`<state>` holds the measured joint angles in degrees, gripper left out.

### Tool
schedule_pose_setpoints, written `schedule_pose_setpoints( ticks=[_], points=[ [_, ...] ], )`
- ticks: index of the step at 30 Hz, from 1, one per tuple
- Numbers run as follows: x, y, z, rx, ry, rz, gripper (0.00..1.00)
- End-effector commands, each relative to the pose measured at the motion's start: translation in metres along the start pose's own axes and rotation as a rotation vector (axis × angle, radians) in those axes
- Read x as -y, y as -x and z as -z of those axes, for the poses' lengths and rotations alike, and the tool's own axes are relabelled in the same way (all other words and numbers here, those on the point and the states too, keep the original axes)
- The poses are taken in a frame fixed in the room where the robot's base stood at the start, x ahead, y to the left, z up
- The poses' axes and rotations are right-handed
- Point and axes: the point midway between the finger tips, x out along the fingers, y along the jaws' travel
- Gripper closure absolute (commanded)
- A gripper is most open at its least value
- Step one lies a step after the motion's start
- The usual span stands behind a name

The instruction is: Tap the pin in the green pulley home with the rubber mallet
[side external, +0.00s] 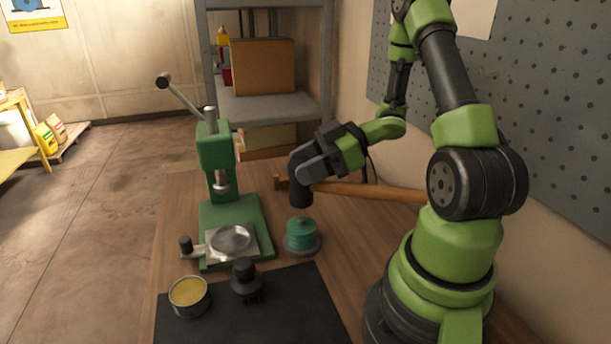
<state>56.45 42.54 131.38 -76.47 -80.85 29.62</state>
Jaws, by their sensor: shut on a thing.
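The green pulley (301,234) sits on a round grey base on the wooden bench, right of the press. A small pin tip (301,219) seems to show at its top centre; how far it stands out is too small to tell. My gripper (305,175) is shut on the rubber mallet. The mallet's dark head (301,192) hangs upright just below the jaws, above the pulley with a small gap. A long wooden handle (370,191) runs right from behind the gripper toward my arm; where it joins the head is hidden.
A green arbor press (216,150) with a raised lever stands left of the pulley. A metal shelf (270,106) stands behind.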

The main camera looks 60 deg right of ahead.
Motion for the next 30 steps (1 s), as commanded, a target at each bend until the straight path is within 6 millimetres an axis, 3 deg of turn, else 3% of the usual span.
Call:
schedule_pose_setpoints(
  ticks=[4,13,21,30],
  points=[
    [0.0,0.005,0.012,0.0,0.003,0.001,0.93],
    [0.001,0.004,0.011,-0.001,-0.002,0.002,0.93],
    [0.001,-0.015,-0.035,-0.002,-0.01,0.004,0.93],
    [0.001,-0.014,-0.034,-0.001,0.0,0.001,0.93]
  ],
)
